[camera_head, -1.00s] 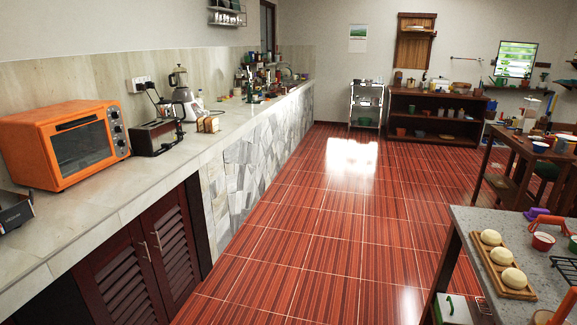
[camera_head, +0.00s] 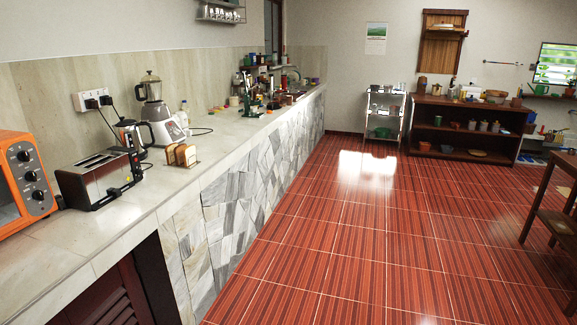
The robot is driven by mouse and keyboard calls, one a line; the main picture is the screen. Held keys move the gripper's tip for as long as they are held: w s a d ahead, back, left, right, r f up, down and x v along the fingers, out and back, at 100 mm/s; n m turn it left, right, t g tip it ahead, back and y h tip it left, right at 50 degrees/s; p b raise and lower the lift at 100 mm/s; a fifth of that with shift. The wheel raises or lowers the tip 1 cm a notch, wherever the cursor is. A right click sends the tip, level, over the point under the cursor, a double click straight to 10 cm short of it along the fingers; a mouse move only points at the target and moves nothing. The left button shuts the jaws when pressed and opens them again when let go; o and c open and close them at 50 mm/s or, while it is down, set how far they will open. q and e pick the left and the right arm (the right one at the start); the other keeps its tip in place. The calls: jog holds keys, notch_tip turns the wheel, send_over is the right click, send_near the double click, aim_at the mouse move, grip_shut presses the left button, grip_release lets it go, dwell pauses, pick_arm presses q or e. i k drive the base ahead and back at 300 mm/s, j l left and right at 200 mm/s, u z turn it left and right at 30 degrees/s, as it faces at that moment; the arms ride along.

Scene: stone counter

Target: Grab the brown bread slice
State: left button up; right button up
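Brown bread slices (camera_head: 182,155) stand upright in a small holder on the stone counter (camera_head: 225,150), close to its front edge. They sit right of the toaster and in front of the blender. They are small in the view, and I cannot tell the single slices clearly apart. Neither of my grippers shows in the head view.
A chrome toaster (camera_head: 98,178), a kettle (camera_head: 133,137) and a blender (camera_head: 157,110) stand left of and behind the bread. An orange oven (camera_head: 22,180) is at the left edge. The counter right of the bread is bare for a stretch. The red tiled floor (camera_head: 340,240) is clear.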

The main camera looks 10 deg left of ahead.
aim_at(178, 150)
jog(key=i, duration=2)
jog(key=i+l+u, duration=0.15)
jog(key=i+u, duration=0.35)
jog(key=i+l+u, duration=0.5)
jog(key=i, duration=0.15)
jog(key=i+l+u, duration=0.5)
